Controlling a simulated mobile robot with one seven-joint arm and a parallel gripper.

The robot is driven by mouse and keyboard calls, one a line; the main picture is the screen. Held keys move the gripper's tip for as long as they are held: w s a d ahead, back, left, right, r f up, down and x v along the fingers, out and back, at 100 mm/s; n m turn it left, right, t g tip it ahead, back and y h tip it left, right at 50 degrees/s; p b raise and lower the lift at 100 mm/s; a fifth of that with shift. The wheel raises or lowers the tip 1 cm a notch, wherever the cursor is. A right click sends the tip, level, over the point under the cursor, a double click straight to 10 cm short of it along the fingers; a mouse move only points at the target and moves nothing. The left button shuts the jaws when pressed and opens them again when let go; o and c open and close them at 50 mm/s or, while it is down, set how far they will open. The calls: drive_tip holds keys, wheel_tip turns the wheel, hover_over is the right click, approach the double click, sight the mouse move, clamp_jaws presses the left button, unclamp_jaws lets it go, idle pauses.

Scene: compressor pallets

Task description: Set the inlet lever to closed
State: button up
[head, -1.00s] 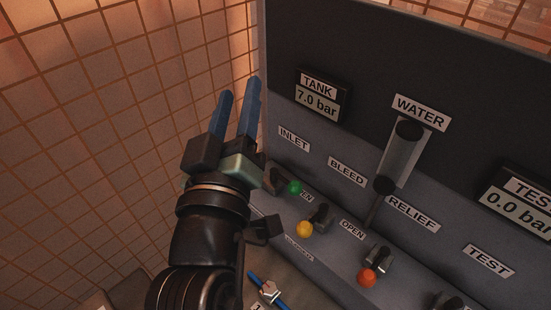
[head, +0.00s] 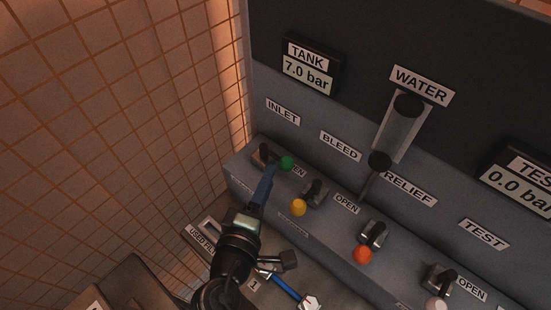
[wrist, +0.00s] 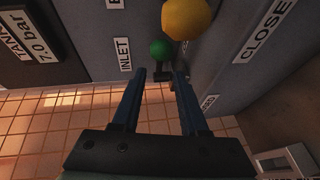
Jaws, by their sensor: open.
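The inlet lever with its green knob (head: 286,163) is at the left end of the panel ledge, below the INLET label (head: 283,111). Its knob lies beside a partly covered label ending in "EN". My gripper (head: 269,168) is just left of and below the green knob in the head view, its blue fingers pointing at the lever. In the wrist view, my gripper (wrist: 160,76) is open and empty, with the green knob (wrist: 160,49) just beyond the fingertips and roughly centred between them. I cannot tell whether a finger touches the lever.
The yellow-knobbed bleed lever (head: 298,207) stands close on the right; its knob also looms in the wrist view (wrist: 186,17). An orange-knobbed lever (head: 362,254) is farther right. A tiled wall (head: 130,110) bounds the left. The TANK display (head: 308,68) reads 7.0 bar.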

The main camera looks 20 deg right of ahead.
sight(276, 157)
drive_tip(key=x, duration=0.6)
drive_tip(key=shift+c, duration=0.2)
clamp_jaws()
